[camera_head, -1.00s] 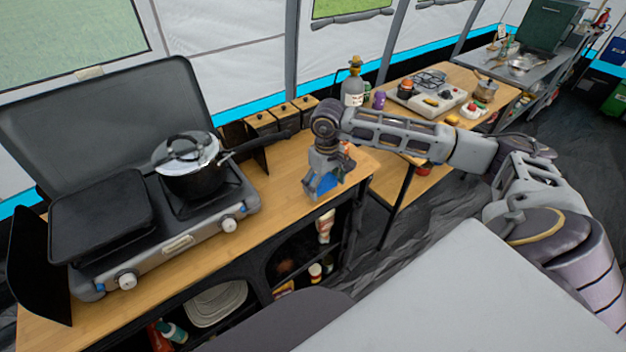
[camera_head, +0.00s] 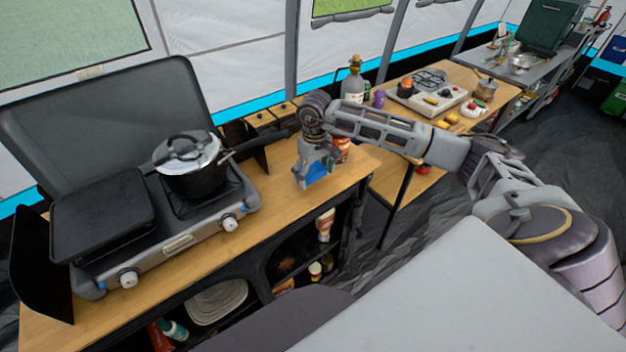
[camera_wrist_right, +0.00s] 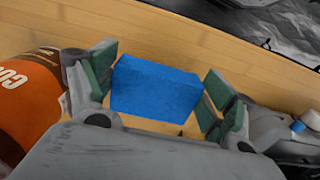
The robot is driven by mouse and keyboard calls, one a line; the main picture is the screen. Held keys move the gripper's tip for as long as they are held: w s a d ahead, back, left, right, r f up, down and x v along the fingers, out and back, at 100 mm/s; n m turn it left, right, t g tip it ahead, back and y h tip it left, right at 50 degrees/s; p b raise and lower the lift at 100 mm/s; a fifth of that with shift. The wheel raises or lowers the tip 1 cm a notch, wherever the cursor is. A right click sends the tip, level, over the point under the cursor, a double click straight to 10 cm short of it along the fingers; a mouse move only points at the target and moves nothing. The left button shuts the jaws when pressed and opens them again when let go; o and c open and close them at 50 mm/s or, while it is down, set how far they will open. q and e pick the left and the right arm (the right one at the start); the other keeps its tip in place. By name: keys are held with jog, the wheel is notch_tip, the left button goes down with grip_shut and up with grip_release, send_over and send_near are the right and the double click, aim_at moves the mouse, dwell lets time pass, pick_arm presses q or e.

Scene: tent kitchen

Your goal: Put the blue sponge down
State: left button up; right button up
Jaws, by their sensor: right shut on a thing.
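The blue sponge (camera_head: 317,173) is between the fingers of my right gripper (camera_head: 314,175), low over the right end of the wooden counter (camera_head: 268,208). In the right wrist view the sponge (camera_wrist_right: 155,87) fills the space between the green-padded fingers of my right gripper (camera_wrist_right: 157,92), which is shut on it. The wooden counter top (camera_wrist_right: 235,55) shows behind it. I cannot tell whether the sponge's underside touches the wood. My left gripper is not in view.
A can with an orange and brown label (camera_wrist_right: 24,95) stands close beside the gripper; it also shows in the head view (camera_head: 342,150). A stove (camera_head: 180,240) with a lidded pot (camera_head: 190,180) is on the left. Bare counter lies between stove and gripper.

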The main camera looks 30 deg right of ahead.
aim_at(313, 180)
jog(key=shift+w, duration=0.2)
jog(key=shift+f, duration=0.3)
notch_tip(313, 180, down, 2)
jog(key=shift+f+b, duration=0.1)
jog(key=shift+b, duration=0.35)
jog(key=shift+w+f, duration=0.1)
jog(key=shift+f, duration=0.3)
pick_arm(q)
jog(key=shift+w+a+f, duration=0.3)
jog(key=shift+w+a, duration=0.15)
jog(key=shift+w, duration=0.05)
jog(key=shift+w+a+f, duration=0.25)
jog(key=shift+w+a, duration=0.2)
